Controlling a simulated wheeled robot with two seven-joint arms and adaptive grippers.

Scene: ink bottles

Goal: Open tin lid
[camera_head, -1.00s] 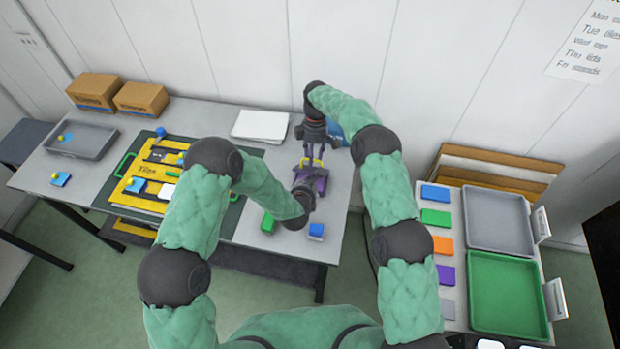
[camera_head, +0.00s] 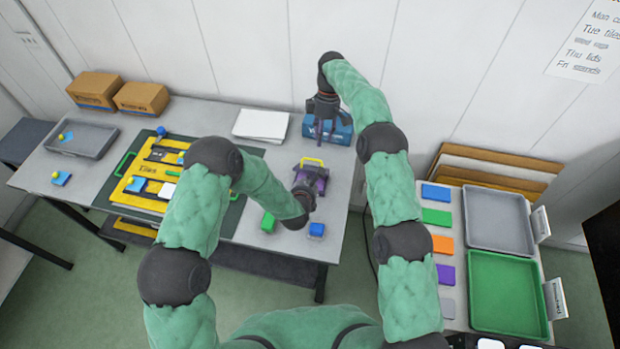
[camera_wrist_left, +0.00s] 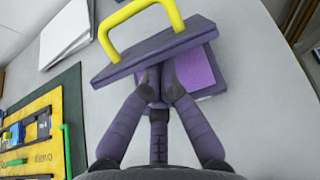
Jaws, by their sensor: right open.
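The purple tin (camera_wrist_left: 205,75) is on the table, with a dark purple lid (camera_wrist_left: 150,52) above it in the left wrist view. The lid is skewed relative to the purple body below. A yellow handle (camera_wrist_left: 103,38) arches from the lid and also shows in the head view (camera_head: 312,160). My left gripper (camera_wrist_left: 162,82) is at the near side of the tin, fingertips close together against it. The fingers hide what lies between them. In the head view my left gripper (camera_head: 303,190) covers part of the tin. My right gripper (camera_head: 320,122) is open, behind the tin and apart from the handle.
A blue box (camera_head: 342,132) stands behind my right gripper. White paper (camera_head: 261,125) lies left of it. Green (camera_head: 268,222) and blue (camera_head: 316,230) blocks sit near the table's front edge. A yellow tile board (camera_head: 140,190) is on the left.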

